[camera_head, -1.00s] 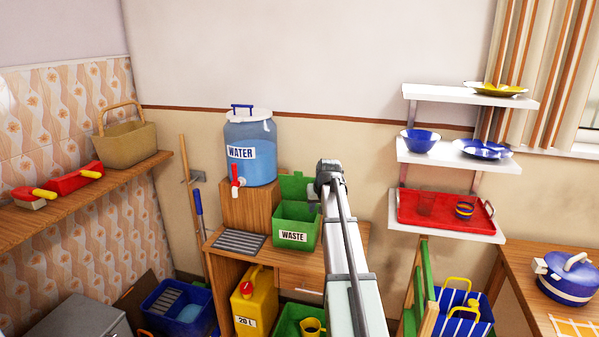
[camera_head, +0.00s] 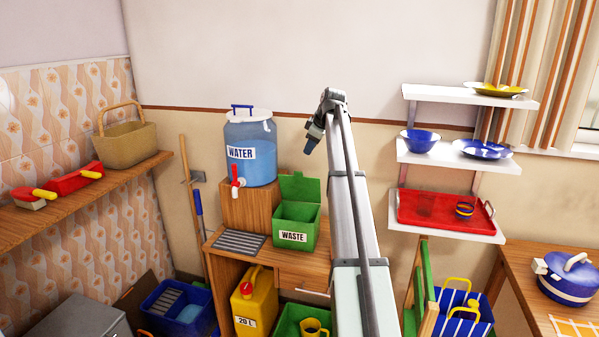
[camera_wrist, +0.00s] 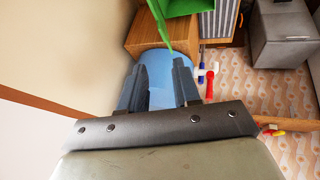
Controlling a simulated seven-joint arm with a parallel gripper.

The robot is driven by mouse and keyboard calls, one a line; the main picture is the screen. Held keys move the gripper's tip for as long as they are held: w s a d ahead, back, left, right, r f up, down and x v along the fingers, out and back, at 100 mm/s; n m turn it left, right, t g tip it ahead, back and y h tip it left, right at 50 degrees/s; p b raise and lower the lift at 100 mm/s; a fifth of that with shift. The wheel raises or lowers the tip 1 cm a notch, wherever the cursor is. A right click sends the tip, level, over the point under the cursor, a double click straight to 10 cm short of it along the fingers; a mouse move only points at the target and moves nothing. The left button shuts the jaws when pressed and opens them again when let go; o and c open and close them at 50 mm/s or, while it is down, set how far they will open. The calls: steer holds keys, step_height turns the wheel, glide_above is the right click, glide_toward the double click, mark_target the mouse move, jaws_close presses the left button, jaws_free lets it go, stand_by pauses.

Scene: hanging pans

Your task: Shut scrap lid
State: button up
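The green bin labelled WASTE (camera_head: 297,228) stands on the wooden desk. Its green lid (camera_head: 300,187) is raised, standing up at the back of the bin, so the bin is open. My gripper (camera_head: 309,142) is in the air above the lid, pointing down and left, apart from it. In the wrist view, my gripper's two dark fingers (camera_wrist: 160,82) are spread with nothing between them. The lid (camera_wrist: 160,25) shows edge-on beyond the fingertips, with part of the green bin (camera_wrist: 188,6) at the top edge.
The blue water container (camera_head: 250,150) stands on a wooden block just left of the bin. A grey ridged mat (camera_head: 239,241) lies left of the bin. White wall shelves (camera_head: 450,158) are to the right of my arm. Air above the bin is free.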

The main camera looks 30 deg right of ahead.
steer(key=w+f, duration=0.2)
steer(key=f, duration=0.2)
steer(key=w+f+n, duration=0.1)
steer(key=w+f, duration=0.1)
steer(key=f, duration=0.2)
steer(key=w+a+f+n, duration=0.1)
steer(key=w+f, duration=0.1)
steer(key=f, duration=0.2)
steer(key=shift+w, duration=0.3)
jaws_close()
stand_by(0.4)
